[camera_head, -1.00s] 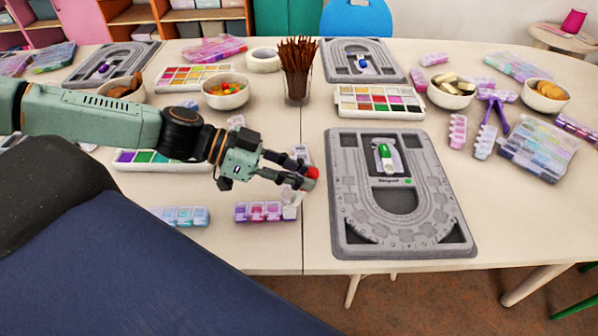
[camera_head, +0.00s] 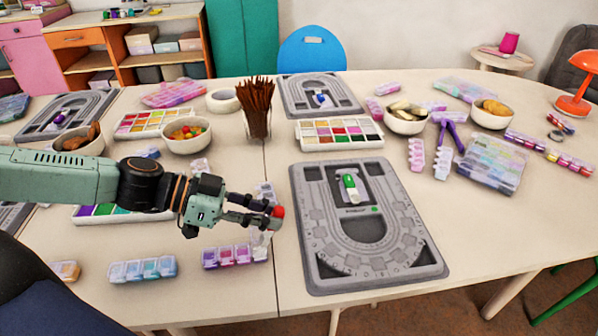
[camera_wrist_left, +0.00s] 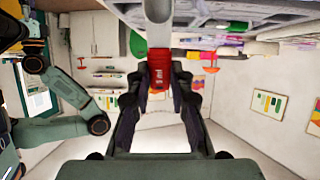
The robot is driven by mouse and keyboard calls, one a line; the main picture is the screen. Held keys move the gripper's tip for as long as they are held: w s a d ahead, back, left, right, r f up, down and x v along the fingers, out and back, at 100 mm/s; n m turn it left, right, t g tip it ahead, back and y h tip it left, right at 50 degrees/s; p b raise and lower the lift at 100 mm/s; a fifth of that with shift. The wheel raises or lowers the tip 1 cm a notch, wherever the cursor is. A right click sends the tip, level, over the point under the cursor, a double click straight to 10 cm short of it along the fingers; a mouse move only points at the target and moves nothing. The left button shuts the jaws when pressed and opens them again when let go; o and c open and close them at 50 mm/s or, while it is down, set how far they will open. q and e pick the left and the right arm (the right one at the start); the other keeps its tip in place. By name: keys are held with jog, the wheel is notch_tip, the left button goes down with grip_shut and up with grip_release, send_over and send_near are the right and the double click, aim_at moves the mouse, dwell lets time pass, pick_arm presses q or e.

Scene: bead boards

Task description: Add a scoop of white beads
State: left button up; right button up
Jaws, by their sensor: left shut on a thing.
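My left gripper (camera_head: 268,217) is shut on a red-ended tool (camera_head: 277,212), which I take to be a scoop. It is held above the table, left of the central grey bead board (camera_head: 300,225). In the left wrist view, the red part (camera_wrist_left: 167,69) sits between the fingers, with a pale shaft running up from it. A bead box (camera_head: 235,257) with pink and purple compartments lies just below the gripper. A green-and-white piece (camera_head: 350,187) lies on the central board. I cannot tell which container holds white beads. My right gripper does not show.
A paint tray (camera_head: 339,146), a cup of brown sticks (camera_head: 257,124) and a bowl of colorful pieces (camera_head: 188,147) stand behind. A blue bead box (camera_head: 142,270) lies at the front left. More bead boxes (camera_head: 491,166) lie to the right. The table's front right is clear.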

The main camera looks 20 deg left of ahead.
pick_arm(q)
jog(key=shift+d, duration=0.1)
jog(key=shift+w+d+f+g+y+b, duration=0.2)
jog(key=shift+w+d+g+y+b, duration=0.15)
jog(key=shift+y+b, duration=0.35)
jog(key=shift+w+d+f+g+y+b, duration=0.2)
jog(key=shift+d+g+y+b, duration=0.25)
jog(key=shift+b, duration=0.35)
jog(key=shift+a+r, duration=0.1)
jog(key=shift+r, duration=0.05)
jog(key=shift+s+a+r+t+h+p, duration=0.15)
jog(key=shift+t+h+p, duration=0.15)
jog(key=shift+p, duration=0.2)
jog(key=shift+s+a+r+t+h+p, duration=0.15)
jog(key=shift+s+a+t+h+p, duration=0.35)
jog(key=shift+h+p, duration=0.4)
jog(key=shift+w+a, duration=0.1)
jog(key=shift+a, duration=0.05)
